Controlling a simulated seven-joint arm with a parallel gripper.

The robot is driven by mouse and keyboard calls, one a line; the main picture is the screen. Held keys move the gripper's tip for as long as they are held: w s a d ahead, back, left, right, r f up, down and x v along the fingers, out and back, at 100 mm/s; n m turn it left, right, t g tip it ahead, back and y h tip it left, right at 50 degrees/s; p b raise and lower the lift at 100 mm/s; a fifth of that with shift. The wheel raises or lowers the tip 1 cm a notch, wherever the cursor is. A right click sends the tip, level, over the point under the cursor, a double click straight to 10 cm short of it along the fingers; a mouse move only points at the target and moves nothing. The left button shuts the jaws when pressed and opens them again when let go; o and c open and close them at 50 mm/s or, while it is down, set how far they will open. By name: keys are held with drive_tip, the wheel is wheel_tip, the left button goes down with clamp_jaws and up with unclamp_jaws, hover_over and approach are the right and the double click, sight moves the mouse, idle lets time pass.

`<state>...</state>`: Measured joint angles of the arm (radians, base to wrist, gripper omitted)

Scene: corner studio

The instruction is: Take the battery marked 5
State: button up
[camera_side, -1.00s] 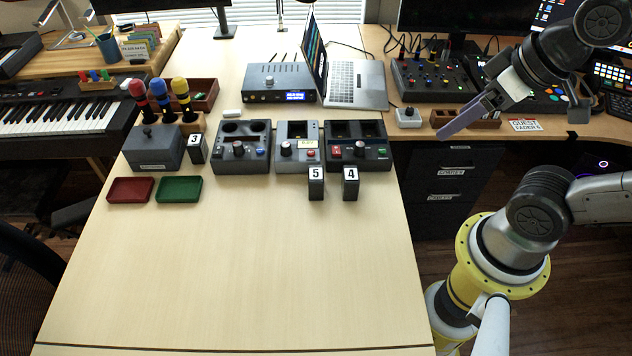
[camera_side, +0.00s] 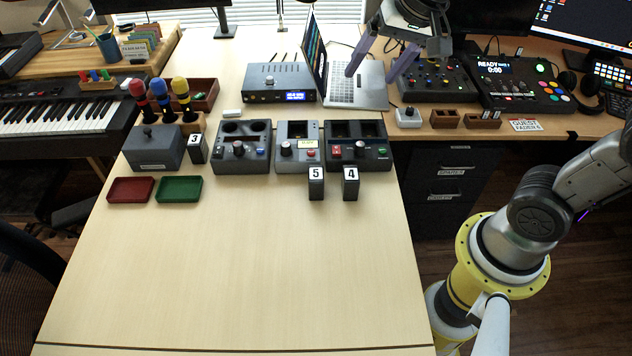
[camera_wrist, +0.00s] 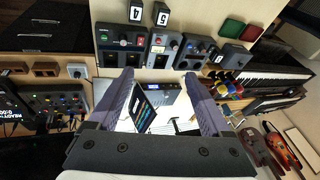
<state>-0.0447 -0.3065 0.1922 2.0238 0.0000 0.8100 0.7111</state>
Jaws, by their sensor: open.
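The battery marked 5 (camera_side: 316,184) is a dark upright block with a white label. It stands on the light table just in front of the middle charger box. The battery marked 4 (camera_side: 351,185) stands to its right, with a small gap between them. The battery marked 3 (camera_side: 196,149) stands further left. My gripper (camera_side: 371,74) is open and empty, high over the laptop area, well behind and above battery 5. In the wrist view battery 5 (camera_wrist: 163,16) is at the top, beyond my open purple fingers (camera_wrist: 160,98), with battery 4 (camera_wrist: 134,12) beside it.
Charger boxes (camera_side: 242,150) with knobs stand in a row behind the batteries. The open laptop (camera_side: 352,86) lies below my gripper. A red tray (camera_side: 130,190) and a green tray (camera_side: 179,189) lie at left. The table's front area is clear.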

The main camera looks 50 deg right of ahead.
drive_tip(key=w+a+f+m+g, duration=0.1)
drive_tip(key=w+f, duration=0.5)
drive_tip(key=g, duration=0.2)
hover_over(317, 174)
drive_tip(key=d, duration=0.1)
wheel_tip(317, 174, down, 7)
drive_tip(key=shift+g, duration=0.9)
drive_tip(key=f, duration=1)
drive_tip(key=a+f, duration=0.1)
drive_tip(key=f, duration=0.4)
drive_tip(key=shift+f, duration=0.15)
drive_tip(key=shift+w+f, duration=0.2)
drive_tip(key=shift+f, duration=2.7)
clamp_jaws()
